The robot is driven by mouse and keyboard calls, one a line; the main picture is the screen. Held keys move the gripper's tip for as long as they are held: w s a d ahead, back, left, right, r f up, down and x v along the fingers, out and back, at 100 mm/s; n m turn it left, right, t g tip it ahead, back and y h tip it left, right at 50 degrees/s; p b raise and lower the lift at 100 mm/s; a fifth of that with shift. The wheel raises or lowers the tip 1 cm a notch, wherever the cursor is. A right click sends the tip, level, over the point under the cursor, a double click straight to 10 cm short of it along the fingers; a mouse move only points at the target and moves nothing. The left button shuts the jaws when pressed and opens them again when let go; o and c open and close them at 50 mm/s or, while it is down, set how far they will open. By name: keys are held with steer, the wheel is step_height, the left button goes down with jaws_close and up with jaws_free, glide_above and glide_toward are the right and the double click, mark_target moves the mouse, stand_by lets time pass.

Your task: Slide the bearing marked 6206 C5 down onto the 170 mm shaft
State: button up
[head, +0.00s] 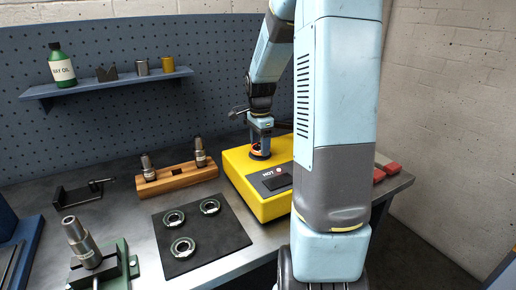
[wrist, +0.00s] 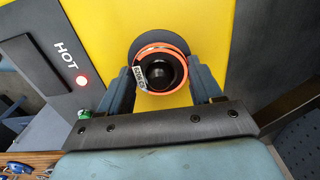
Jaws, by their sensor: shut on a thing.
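My gripper (head: 260,150) is over the yellow heater and shut on a bearing with an orange outer band (wrist: 163,71). In the wrist view the fingers press it from both sides. A stepped shaft (head: 78,238) stands tilted in a green vise (head: 122,262) at the front left. Two more shafts (head: 148,168) (head: 200,152) stand in a wooden block (head: 180,178). I cannot read any shaft length.
The yellow heater (head: 240,178) shows a lit red light beside the word HOT. Three bearings lie on a black mat (head: 205,258) in front. A black fixture (head: 80,193) stands at left. A shelf (head: 110,85) holds an oil bottle (head: 61,68). Red blocks (head: 391,168) lie at right.

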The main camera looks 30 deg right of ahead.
steer(key=shift+r, duration=2.35)
